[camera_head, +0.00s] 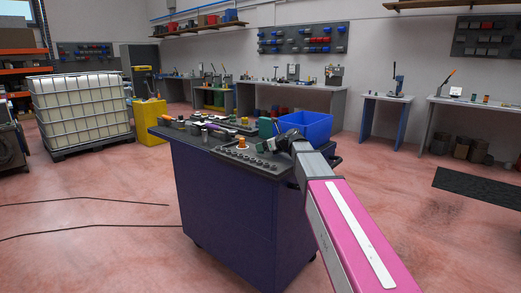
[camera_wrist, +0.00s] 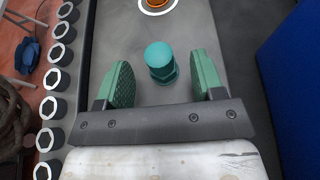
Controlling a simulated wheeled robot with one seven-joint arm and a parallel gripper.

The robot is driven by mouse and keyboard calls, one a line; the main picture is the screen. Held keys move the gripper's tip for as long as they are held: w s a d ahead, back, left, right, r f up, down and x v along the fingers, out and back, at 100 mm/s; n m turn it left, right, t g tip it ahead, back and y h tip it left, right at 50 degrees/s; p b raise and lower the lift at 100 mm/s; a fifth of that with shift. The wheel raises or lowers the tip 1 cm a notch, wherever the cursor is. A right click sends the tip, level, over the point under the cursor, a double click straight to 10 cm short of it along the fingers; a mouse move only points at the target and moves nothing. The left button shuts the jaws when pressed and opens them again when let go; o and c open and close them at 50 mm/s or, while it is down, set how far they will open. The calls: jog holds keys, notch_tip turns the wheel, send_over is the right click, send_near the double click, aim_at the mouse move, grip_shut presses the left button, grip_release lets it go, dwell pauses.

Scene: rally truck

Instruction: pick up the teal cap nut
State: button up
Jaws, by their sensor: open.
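The teal cap nut (camera_wrist: 160,58) stands on the grey top of the tool cart in the wrist view. It has a rounded cap above a wider base. My gripper (camera_wrist: 163,66) is open, with one green pad to the left of the nut and one to the right. There is a gap on both sides, so neither pad seems to touch it. In the head view my arm reaches over the right part of the cart (camera_head: 225,195), and I cannot make out the nut there.
A blue bin (camera_head: 306,126) stands at the cart's back right, and its wall (camera_wrist: 292,85) is right of my gripper. A row of sockets (camera_wrist: 53,79) lines the left edge. An orange piece in a white ring (camera_wrist: 156,4) lies beyond the nut.

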jog(key=x, duration=0.2)
jog(key=shift+w+a+f, duration=0.15)
jog(key=shift+w+a, duration=0.1)
jog(key=c, duration=1)
jog(key=shift+c, duration=0.2)
